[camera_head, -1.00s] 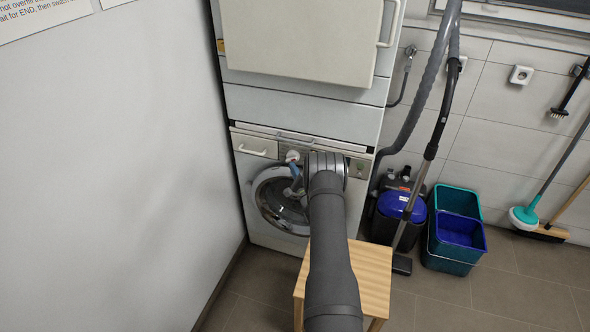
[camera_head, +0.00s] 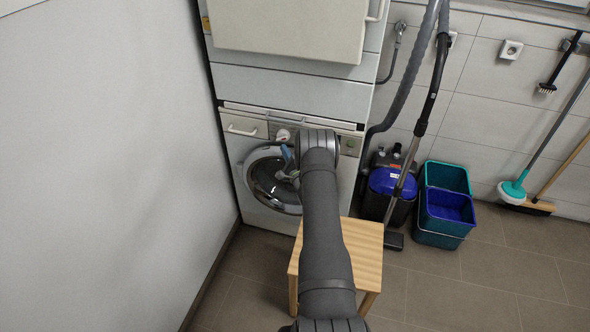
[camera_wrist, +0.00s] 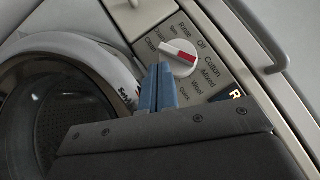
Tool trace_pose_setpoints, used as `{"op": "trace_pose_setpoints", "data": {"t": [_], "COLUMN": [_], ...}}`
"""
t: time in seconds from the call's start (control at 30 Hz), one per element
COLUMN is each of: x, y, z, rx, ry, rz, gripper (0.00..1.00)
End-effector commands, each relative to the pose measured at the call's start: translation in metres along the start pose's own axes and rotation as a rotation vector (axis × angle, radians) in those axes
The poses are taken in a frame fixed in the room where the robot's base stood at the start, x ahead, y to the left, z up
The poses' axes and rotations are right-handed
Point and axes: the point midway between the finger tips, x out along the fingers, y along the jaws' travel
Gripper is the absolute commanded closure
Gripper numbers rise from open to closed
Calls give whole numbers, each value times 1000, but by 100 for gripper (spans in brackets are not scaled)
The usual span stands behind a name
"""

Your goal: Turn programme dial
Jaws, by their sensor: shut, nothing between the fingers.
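The programme dial is a white round knob (camera_wrist: 180,57) with a red mark, on the washer's control panel, ringed by labels such as Off, Cotton, Mixed and Wool. It shows small in the head view (camera_head: 283,135). My gripper (camera_wrist: 158,72) is shut and empty, its blue fingers together just to the lower left of the dial in the wrist view. Whether the fingertips touch the dial I cannot tell. In the head view my gripper (camera_head: 287,158) is in front of the washer door, a little below the dial, partly hidden by my arm.
The washer's round door (camera_head: 272,182) lies below the panel. A dryer (camera_head: 290,95) is stacked above. A wooden stool (camera_head: 362,250) stands in front. A vacuum cleaner (camera_head: 392,183) and buckets (camera_head: 445,205) stand to the right. A white wall (camera_head: 100,150) is close on the left.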

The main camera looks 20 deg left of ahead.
Motion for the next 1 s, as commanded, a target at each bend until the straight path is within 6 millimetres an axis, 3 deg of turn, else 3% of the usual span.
{"op": "trace_pose_setpoints", "data": {"t": [0.5,0.73,0.87,1.0], "x": [-122,-152,-155,-140], "y": [0,0,-1,-3], "z": [-1,0,2,8], "rx": [2,2,-25,-180], "ry": [4,1,9,60], "rz": [1,0,-2,-3], "gripper": [100,100,74,47]}}
